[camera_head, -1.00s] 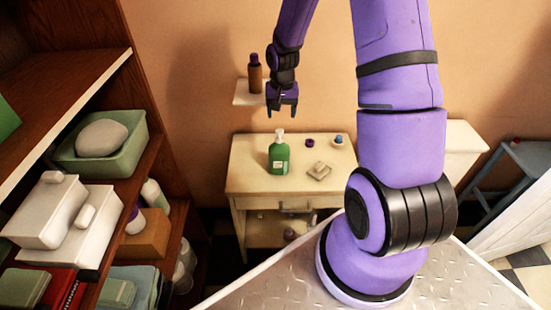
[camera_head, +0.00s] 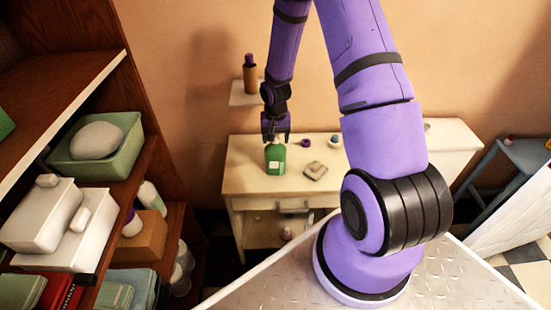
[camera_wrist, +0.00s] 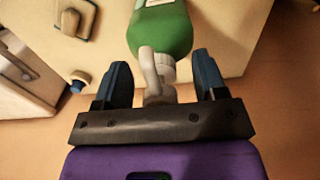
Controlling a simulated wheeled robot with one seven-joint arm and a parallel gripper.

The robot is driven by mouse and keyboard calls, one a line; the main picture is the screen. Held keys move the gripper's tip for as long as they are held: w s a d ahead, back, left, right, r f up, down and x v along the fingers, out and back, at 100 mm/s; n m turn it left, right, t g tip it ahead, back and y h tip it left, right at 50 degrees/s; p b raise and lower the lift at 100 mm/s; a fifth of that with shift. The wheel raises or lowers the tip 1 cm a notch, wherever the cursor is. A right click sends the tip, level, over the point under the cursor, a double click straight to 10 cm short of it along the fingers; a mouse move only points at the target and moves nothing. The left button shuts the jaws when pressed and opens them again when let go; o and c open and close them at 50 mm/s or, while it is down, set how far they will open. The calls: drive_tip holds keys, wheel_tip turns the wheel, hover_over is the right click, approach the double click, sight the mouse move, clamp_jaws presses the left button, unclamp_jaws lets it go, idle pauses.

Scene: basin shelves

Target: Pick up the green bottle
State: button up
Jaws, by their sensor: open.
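The green bottle (camera_head: 275,158) stands upright on the cream cabinet top, with a pale label on its front. In the head view my gripper (camera_head: 275,135) is directly over it and hides its pump top. In the wrist view the green bottle (camera_wrist: 165,32) shows its white pump head between the two blue-grey fingertips of my gripper (camera_wrist: 163,78). The fingers are apart, with a gap on each side of the pump. Whether anything touches the bottle cannot be told.
The cream cabinet (camera_head: 245,183) also bears a soap dish (camera_head: 315,171) and small purple and blue items right of the bottle. A small wall shelf (camera_head: 243,99) with a brown bottle (camera_head: 250,75) is behind. A loaded dark wooden shelf (camera_head: 140,65) stands at the left.

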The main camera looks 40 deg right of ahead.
drive_tip(key=shift+f, duration=0.15)
clamp_jaws()
idle(0.5)
